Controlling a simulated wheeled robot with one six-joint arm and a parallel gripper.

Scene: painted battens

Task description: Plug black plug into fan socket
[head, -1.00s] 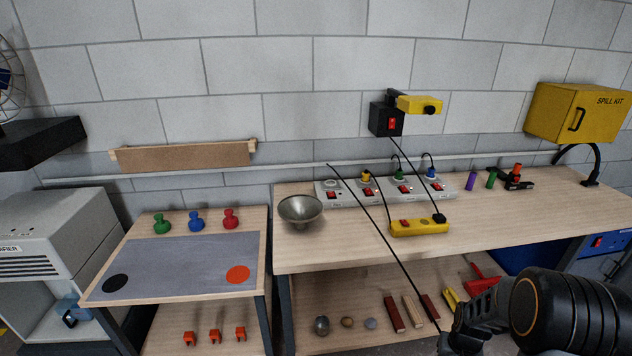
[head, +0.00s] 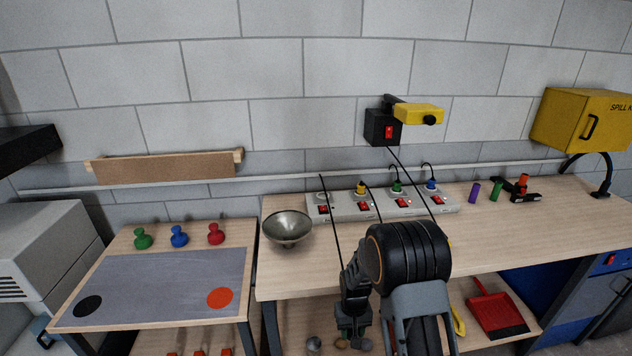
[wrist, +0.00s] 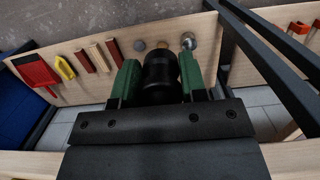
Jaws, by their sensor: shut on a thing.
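My gripper (wrist: 159,70) is shut on the black plug (wrist: 160,85), which sits between its green fingers in the wrist view. In the head view my gripper (head: 353,334) hangs in front of the workbench's front edge, below the bench top, and the plug cannot be made out there. A thin black cable (head: 333,225) runs from the back of the bench down to my gripper. The grey socket strip (head: 375,207) lies at the back of the bench, with yellow, green and blue plugs in it. Its left end socket (head: 323,197) looks empty. I cannot read which socket is the fan's.
A metal bowl (head: 287,228) stands left of the strip. A black switch box (head: 382,128) hangs on the wall. The lower shelf holds a red dustpan (head: 494,309), battens and balls. Bare bench top lies right of my arm.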

